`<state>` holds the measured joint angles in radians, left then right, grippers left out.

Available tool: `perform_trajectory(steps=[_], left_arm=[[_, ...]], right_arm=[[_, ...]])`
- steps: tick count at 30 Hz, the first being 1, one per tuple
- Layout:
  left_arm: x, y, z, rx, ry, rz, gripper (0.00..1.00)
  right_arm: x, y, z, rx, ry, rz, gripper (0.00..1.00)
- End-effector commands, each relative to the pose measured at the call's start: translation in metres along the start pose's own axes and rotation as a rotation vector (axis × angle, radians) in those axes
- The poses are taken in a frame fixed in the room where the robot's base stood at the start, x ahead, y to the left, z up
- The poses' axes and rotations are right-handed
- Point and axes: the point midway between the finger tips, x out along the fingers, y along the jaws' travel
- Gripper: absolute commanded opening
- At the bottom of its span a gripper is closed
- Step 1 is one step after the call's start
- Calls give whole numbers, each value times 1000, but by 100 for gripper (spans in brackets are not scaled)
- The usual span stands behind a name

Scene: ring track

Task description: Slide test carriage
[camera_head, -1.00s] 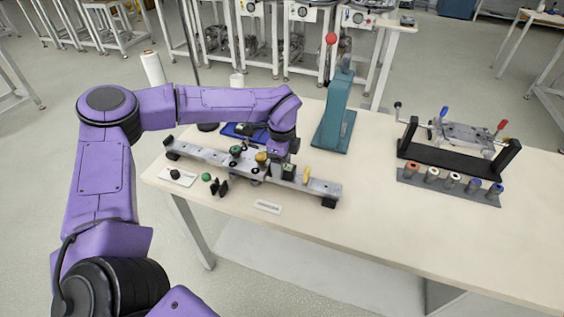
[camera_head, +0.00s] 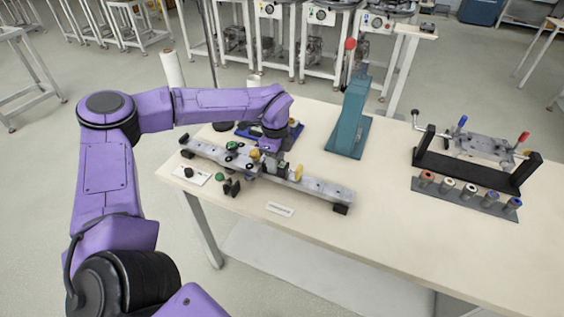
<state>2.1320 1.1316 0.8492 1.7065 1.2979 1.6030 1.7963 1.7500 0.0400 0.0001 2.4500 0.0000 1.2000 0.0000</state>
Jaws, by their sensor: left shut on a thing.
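The test carriage (camera_head: 245,163) sits on a long grey metal rail (camera_head: 323,187) at the front left of the table. It has a green knob (camera_head: 232,146), a yellow knob (camera_head: 255,154) and, to the right, an upright yellow piece (camera_head: 298,172). My left gripper (camera_head: 271,158) comes down over the carriage from behind and is shut on it. The wrist hides the fingertips and the exact spot of the grip. The rail's left end (camera_head: 188,144) is free, and a bare stretch of rail lies right of the carriage. My right gripper is out of view.
A teal lever press (camera_head: 348,125) stands behind the rail's right end. A blue tray (camera_head: 247,130) lies behind the carriage. A crank fixture (camera_head: 478,150) stands right; the table's middle is clear.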

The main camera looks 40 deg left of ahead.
Motion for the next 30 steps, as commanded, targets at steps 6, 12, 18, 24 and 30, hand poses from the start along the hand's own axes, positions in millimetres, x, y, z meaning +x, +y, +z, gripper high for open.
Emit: perform_trajectory(steps=[6, 12, 18, 24, 30], left_arm=[[-2, -1, -1, -2, 1, -3, 64], [-1, 0, -1, -1, 1, -1, 64], [-13, -1, -1, 0, 1, -5, 64], [-60, -1, -2, -1, 1, -8, 64], [-97, -1, -1, -2, 0, -5, 64]], right_arm=[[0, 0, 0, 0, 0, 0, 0], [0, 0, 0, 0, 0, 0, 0], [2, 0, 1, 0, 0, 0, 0], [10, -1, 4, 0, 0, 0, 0], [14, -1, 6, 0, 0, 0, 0]])
